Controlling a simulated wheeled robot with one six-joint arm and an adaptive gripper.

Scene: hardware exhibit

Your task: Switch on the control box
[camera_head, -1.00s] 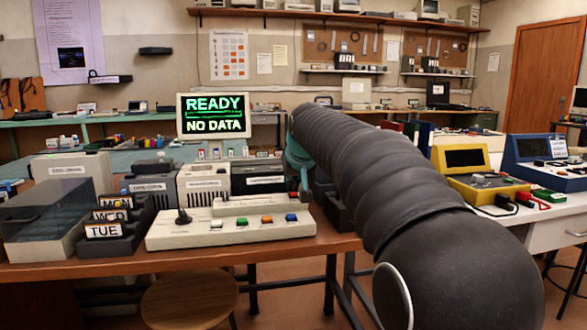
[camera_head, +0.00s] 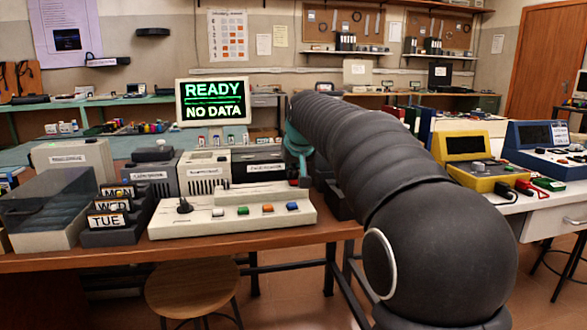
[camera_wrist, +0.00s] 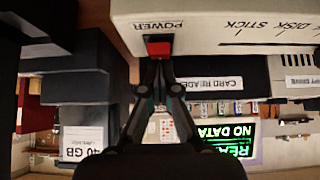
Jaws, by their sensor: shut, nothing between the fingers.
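The control box (camera_head: 225,222) is a long cream console on the wooden table, with a black joystick and several coloured buttons on top. In the wrist view, which is upside down, its rear face (camera_wrist: 215,38) shows the word POWER beside a red switch (camera_wrist: 159,45). My gripper (camera_wrist: 161,62) is shut and empty, its fingertips right at the red switch and overlapping its edge. I cannot tell whether they press it. In the head view, my gripper (camera_head: 303,175) is partly hidden at the box's right rear corner. The monitor (camera_head: 212,102) reads READY, NO DATA.
Drive units (camera_head: 203,172) stand close behind the box. A card holder (camera_head: 115,215) and a smoky-lidded case (camera_head: 50,208) are to its left. A stool (camera_head: 192,288) stands in front of the table. A yellow device (camera_head: 478,165) sits on the right bench.

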